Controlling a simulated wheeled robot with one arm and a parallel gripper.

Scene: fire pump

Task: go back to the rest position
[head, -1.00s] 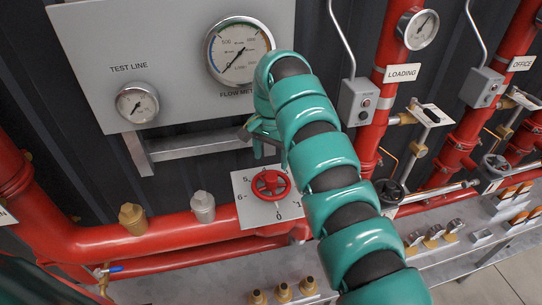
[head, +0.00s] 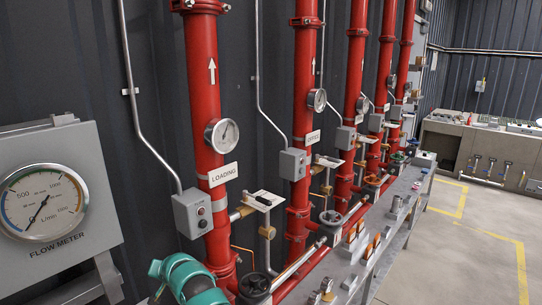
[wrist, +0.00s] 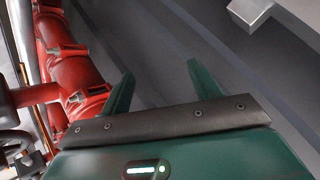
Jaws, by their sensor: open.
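My gripper (wrist: 160,85) shows in the wrist view with its two green fingers apart and nothing between them. Behind the fingers is a dark grey ribbed wall (wrist: 215,65), with red pipework (wrist: 72,80) to the left. In the head view only a green piece of my arm shows at the bottom edge, and the gripper itself is out of that picture.
Red upright pipes (head: 206,120) with gauges and grey switch boxes (head: 192,212) line the wall. A flow meter panel (head: 60,205) stands at the left. A dark handwheel (head: 254,288) is beside my arm. The floor (head: 450,260) at the right is open.

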